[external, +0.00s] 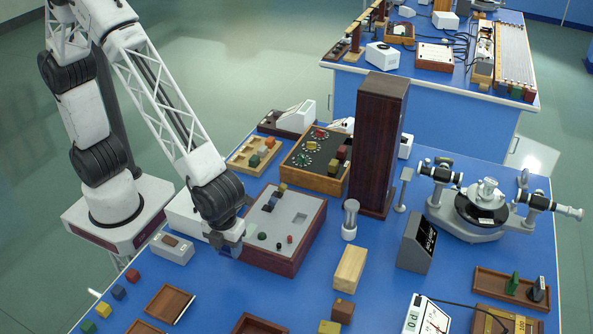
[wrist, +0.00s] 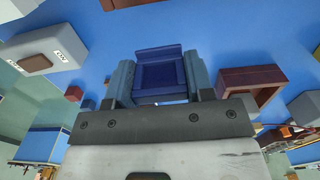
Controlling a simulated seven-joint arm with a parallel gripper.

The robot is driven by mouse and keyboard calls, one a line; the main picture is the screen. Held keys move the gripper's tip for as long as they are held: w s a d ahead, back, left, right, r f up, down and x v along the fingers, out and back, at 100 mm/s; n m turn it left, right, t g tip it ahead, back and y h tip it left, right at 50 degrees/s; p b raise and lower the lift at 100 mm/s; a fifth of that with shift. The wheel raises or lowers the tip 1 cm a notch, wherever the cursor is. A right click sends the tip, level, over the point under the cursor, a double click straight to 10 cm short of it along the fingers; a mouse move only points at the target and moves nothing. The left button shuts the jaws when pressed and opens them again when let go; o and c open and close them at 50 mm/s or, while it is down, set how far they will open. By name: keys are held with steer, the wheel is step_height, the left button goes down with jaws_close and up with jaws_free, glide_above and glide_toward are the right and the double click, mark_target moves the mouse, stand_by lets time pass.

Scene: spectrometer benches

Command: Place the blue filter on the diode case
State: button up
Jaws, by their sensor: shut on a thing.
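The blue filter (wrist: 160,78) is a dark blue block with a raised edge, held between the two blue-grey fingers in the wrist view. My gripper (external: 230,246) is shut on it, over the blue bench left of the grey-topped box; the filter is hard to tell from the fingers in the external view. I cannot tell for sure which thing is the diode case. A small white case with a brown window (external: 172,248) stands left of my gripper; a white labelled case also shows upper left in the wrist view (wrist: 42,50).
The grey-topped box (external: 312,212) with small knobs and a square recess is right of my gripper. Colored cubes (external: 118,292) and an open brown tray (external: 170,303) are in front. A tall dark column (external: 378,145) stands behind. Bare blue bench lies around (external: 245,295).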

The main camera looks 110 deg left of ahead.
step_height(320, 180, up, 8)
steer(key=shift+f, duration=0.15)
steer(key=w+a+f, duration=0.1)
steer(key=w+a, duration=0.3)
steer(key=w+a+f, duration=0.1)
steer(key=w+a, duration=0.3)
steer(key=w, duration=0.1)
steer(key=w+a+f, duration=0.1)
steer(key=w+a, duration=0.3)
steer(key=shift+w+a+f, duration=0.3)
steer(key=shift+a+f, duration=0.1)
steer(key=shift+f, duration=0.55)
steer(key=shift+w, duration=0.1)
glide_above(351, 262)
steer(key=shift+a+f, duration=0.1)
steer(key=shift+f, duration=0.65)
steer(key=shift+f, duration=0.1)
